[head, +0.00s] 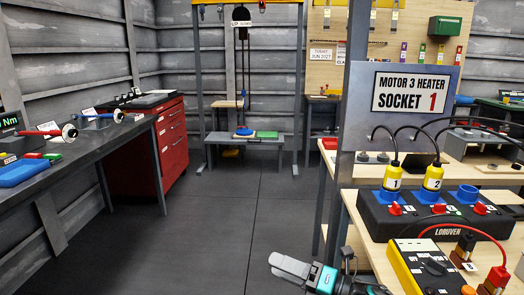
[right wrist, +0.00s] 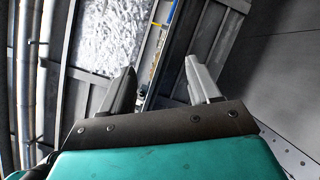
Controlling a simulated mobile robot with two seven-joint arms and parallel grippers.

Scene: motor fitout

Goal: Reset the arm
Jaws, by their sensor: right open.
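My right gripper (head: 290,268) is at the bottom of the head view, left of the wooden bench with the socket box. In the right wrist view its two fingers (right wrist: 160,85) stand apart with nothing between them. The gripper touches nothing that I can see. My left gripper is not in the head view.
On the right bench stand a black socket box (head: 402,222) with yellow plugs 1 and 2 and a yellow meter (head: 425,268). A grey post carries the sign (head: 411,93) "Motor 3 Heater Socket 1". A dark workbench (head: 90,155) stands left. The floor (head: 215,220) between is clear.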

